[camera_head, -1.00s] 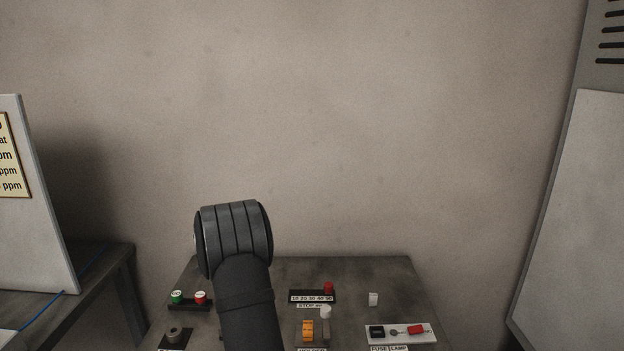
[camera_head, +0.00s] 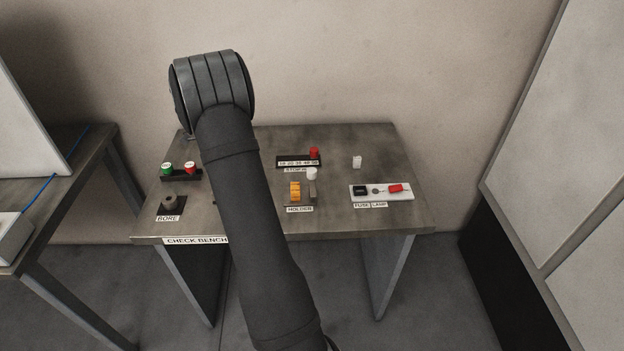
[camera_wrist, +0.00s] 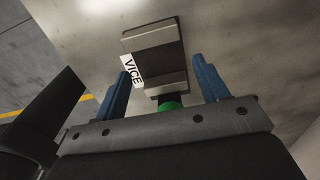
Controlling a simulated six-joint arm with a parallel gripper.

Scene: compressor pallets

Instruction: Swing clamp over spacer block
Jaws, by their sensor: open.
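I cannot make out a clamp or a spacer block for certain in either view. In the wrist view my gripper (camera_wrist: 160,66) is open, its two blue fingers apart on either side of a dark vice (camera_wrist: 151,36) with a label reading VICE (camera_wrist: 131,71). The vice has two jaw blocks with a gap between them. A green part (camera_wrist: 169,106) shows below the nearer jaw, partly hidden by my gripper body. Nothing is held between the fingers. In the head view my arm hides the gripper and the vice.
The check bench (camera_head: 370,145) carries an orange piece at the holder (camera_head: 295,190), a bore piece (camera_head: 170,204), green (camera_head: 166,169) and red (camera_head: 190,167) buttons, a fuse and lamp plate (camera_head: 384,198), a stop strip (camera_head: 298,162) and a white block (camera_head: 357,162). Another table (camera_head: 60,190) stands left.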

